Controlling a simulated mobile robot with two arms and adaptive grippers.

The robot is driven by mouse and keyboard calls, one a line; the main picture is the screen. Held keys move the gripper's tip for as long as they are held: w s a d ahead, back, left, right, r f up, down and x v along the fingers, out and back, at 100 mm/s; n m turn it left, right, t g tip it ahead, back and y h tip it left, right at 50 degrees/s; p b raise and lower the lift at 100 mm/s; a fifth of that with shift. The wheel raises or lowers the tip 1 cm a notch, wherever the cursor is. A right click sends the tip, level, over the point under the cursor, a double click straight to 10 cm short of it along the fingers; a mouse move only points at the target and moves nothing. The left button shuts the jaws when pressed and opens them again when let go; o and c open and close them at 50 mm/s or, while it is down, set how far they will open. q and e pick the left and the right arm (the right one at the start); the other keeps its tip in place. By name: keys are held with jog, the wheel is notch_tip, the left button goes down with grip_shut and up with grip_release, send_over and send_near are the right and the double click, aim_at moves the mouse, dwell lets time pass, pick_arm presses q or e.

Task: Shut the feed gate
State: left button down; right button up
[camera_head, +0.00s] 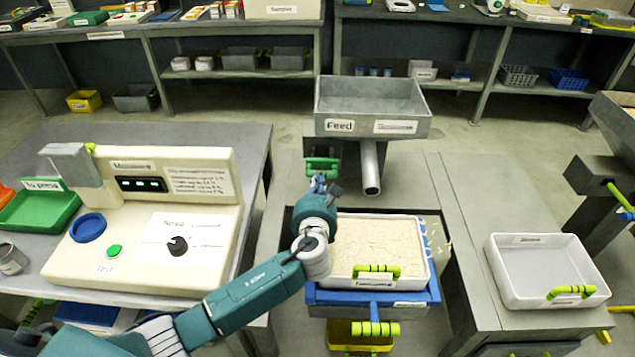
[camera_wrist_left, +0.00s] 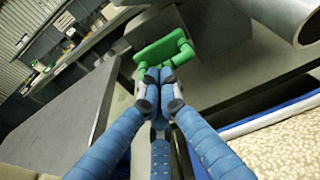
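The grey feed hopper (camera_head: 340,127), labelled "Feed", stands at the centre back. Below its left front is the green gate handle (camera_head: 322,163), a plate with a grip bar; the handle also shows in the left wrist view (camera_wrist_left: 163,46). My left gripper (camera_head: 319,183) is right at the handle, just in front of it. In the left wrist view its blue fingers (camera_wrist_left: 160,78) are together, with tips overlapping the handle's near bar. I cannot tell whether they touch it. The gate plate itself is hidden. My right gripper is not in view.
A metal spout (camera_head: 370,168) sticks out right of the handle. Below is a white tray of pale meal (camera_head: 425,262) on a blue carrier (camera_head: 432,291). A cream test machine (camera_head: 215,262) stands left; an empty white tray (camera_head: 515,290) sits right.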

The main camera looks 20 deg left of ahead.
aim_at(318, 163)
pick_arm(q)
jog(key=x, duration=0.3)
jog(key=r+x, duration=0.1)
jog(key=x, duration=0.1)
jog(key=shift+w, duration=0.35)
jog(key=shift+a+r, duration=0.1)
jog(key=shift+a, duration=0.05)
jog(key=shift+r, duration=0.1)
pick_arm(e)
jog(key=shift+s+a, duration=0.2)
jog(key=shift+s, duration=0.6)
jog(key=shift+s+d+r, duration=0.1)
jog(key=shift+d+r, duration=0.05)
